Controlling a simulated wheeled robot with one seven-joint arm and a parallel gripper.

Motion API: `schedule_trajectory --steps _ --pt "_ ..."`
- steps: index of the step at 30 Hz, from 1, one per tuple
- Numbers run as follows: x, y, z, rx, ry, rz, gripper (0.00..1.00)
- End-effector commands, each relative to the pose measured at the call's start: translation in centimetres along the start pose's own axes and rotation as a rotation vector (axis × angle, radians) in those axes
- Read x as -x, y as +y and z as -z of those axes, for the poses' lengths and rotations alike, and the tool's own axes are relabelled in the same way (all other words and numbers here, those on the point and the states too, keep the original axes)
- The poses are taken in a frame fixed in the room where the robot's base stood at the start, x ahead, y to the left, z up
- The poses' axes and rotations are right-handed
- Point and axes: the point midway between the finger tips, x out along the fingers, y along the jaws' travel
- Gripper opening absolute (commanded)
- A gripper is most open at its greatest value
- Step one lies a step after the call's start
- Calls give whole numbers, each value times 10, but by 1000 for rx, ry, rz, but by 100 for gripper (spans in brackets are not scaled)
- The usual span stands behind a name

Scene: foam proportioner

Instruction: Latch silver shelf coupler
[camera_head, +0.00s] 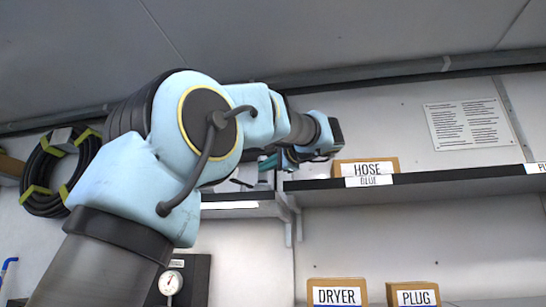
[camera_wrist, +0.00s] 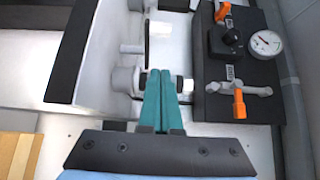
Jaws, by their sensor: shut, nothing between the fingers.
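My gripper (camera_wrist: 168,78) shows in the wrist view as two teal fingers pressed together and empty. The fingertips lie at a grey-silver cylindrical fitting (camera_wrist: 126,80), which looks like the coupler, and partly cover its right part. A white end piece shows just right of the fingers. I cannot tell whether the fingers touch the fitting, or whether its latch is open or closed. In the head view my gripper (camera_head: 268,162) is small and partly hidden behind my arm, by the shelf. The coupler cannot be made out there.
In the wrist view, a black panel (camera_wrist: 222,70) with a gauge (camera_wrist: 265,42) and an orange-handled valve (camera_wrist: 240,103) lies right of the fingers. In the head view, a HOSE box (camera_head: 366,167) stands on the dark shelf (camera_head: 430,184). DRYER (camera_head: 337,294) and PLUG (camera_head: 413,295) boxes are lower.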

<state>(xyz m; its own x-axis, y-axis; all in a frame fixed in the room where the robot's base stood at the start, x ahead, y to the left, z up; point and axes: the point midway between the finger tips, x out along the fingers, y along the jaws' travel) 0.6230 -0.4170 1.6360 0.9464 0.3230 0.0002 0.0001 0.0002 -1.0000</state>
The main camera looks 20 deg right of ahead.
Motion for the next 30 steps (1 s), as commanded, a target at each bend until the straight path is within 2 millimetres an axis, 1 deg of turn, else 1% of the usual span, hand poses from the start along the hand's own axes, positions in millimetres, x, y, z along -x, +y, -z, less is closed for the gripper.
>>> schedule_trajectory --steps 1,5,7,12,17,30 --pt "-12 -5 -1 -2 -4 0 0" --pt "-37 -4 -1 -3 -3 -1 0" --pt "-44 -4 -11 0 -1 -1 0" --pt "-56 -2 -24 0 1 0 0" --pt "-61 0 -28 -1 1 0 0" --pt "-62 1 -28 1 10 1 0"
